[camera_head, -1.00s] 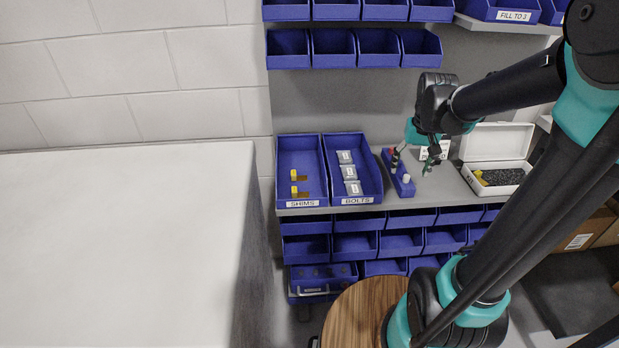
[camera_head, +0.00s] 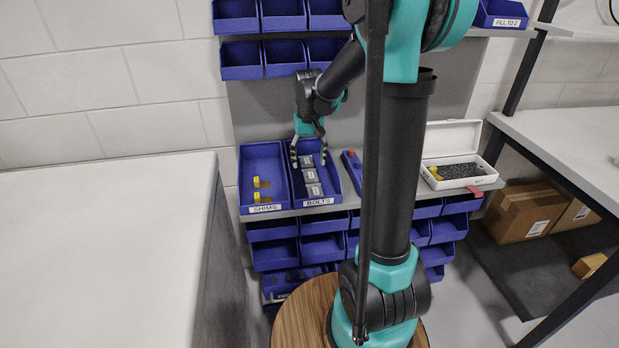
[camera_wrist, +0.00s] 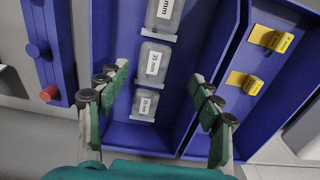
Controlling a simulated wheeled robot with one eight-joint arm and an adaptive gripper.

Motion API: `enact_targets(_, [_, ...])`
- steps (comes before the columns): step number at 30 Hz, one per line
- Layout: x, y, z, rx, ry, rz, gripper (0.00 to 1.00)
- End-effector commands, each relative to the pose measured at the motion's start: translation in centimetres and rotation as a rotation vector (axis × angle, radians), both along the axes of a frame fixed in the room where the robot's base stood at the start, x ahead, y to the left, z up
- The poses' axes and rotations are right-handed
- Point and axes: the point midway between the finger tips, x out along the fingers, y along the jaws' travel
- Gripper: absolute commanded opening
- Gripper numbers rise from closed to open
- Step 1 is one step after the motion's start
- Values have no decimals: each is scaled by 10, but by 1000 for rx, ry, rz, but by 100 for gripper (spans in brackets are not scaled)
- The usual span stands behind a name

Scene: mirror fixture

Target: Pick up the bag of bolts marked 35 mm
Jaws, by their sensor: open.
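The blue BOLTS bin (camera_head: 352,178) holds three clear bags in a row. In the wrist view, the middle bag (camera_wrist: 153,68) has a label that appears to read 35 mm; in the head view it is the middle one (camera_head: 311,175). The bag nearest the bottom (camera_wrist: 145,105) has a smaller label, hard to read. The top bag (camera_wrist: 165,15) is cut off, with only "mm" legible. My gripper (camera_wrist: 158,88) is open and empty, pointing down over the bin, its fingers on either side of the row. In the head view, my gripper (camera_head: 309,158) is over the bin's rear part.
The SHIMS bin (camera_head: 258,160) with yellow shims adjoins on the left. A blue holder (camera_head: 350,165) with a red-topped piece stands on the right, partly behind my arm. A white open box (camera_head: 460,170) is farther right. Blue bins (camera_head: 290,52) hang above.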

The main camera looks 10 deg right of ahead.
Motion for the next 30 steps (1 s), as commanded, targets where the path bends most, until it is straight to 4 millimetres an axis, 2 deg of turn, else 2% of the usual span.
enact_targets(5, [1, -2, -11, 0, 0, 0, 66])
enact_targets(15, [4, -7, -53, 0, 0, 0, 66])
enact_targets(24, [4, -7, -56, 0, 0, 0, 66])
enact_targets(30, [4, -7, -56, 0, 0, 0, 41])
